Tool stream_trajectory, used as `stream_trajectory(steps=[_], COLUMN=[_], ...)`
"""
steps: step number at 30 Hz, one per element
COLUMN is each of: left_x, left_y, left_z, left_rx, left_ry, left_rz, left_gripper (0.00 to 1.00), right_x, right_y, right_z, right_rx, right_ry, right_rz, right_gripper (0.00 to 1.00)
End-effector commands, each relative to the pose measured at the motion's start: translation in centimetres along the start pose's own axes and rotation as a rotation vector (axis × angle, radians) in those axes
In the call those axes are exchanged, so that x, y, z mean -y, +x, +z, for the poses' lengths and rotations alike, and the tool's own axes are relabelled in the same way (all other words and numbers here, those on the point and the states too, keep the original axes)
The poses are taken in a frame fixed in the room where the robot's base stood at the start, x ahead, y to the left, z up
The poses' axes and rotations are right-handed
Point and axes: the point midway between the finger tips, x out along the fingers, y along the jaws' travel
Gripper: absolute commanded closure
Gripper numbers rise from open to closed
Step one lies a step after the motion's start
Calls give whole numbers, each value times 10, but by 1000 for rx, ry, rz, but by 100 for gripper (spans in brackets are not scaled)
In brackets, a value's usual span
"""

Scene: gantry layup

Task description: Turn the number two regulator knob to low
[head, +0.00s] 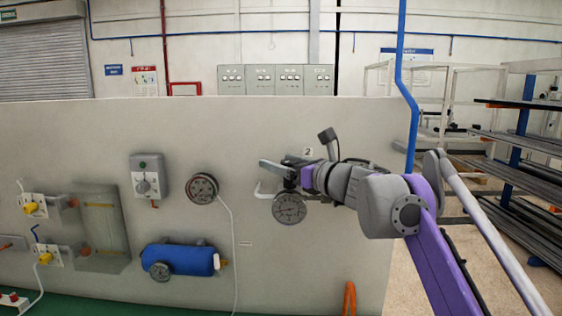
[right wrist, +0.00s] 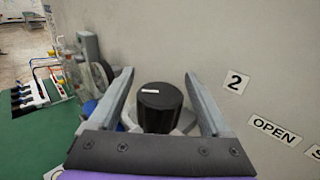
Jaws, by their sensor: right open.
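The number two regulator knob (right wrist: 160,105) is black and round with a short white mark on its face, lying nearly level in the right wrist view. A "2" label (right wrist: 235,82) is on the wall beside it; the label also shows in the head view (head: 308,152). My right gripper (head: 279,168) is at the regulator, above a round gauge (head: 289,208). In the right wrist view its open fingers (right wrist: 159,84) stand on both sides of the knob, with a gap visible on each side. My gripper hides the knob in the head view. My left gripper is out of view.
An "OPEN" label (right wrist: 274,131) is on the wall near the knob. Left along the panel (head: 340,245) are another gauge (head: 202,188), a grey switch box (head: 149,176) and a blue cylinder (head: 185,259). A metal rack (head: 510,150) stands at the right.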

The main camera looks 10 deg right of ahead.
Motion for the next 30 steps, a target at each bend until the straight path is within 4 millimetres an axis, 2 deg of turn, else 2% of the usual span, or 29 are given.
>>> stream_trajectory(steps=[10,23,24,30], left_x=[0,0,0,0], left_y=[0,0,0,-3], left_z=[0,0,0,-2], left_rx=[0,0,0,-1], left_ry=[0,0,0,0], left_rz=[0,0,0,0], left_gripper=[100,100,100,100], right_x=[0,0,0,0], right_y=[4,4,4,4], right_z=[0,0,0,1], right_rx=[0,0,0,1], right_ry=[0,0,0,0], right_rz=[-1,0,0,14], right_gripper=[20,97,100,100])
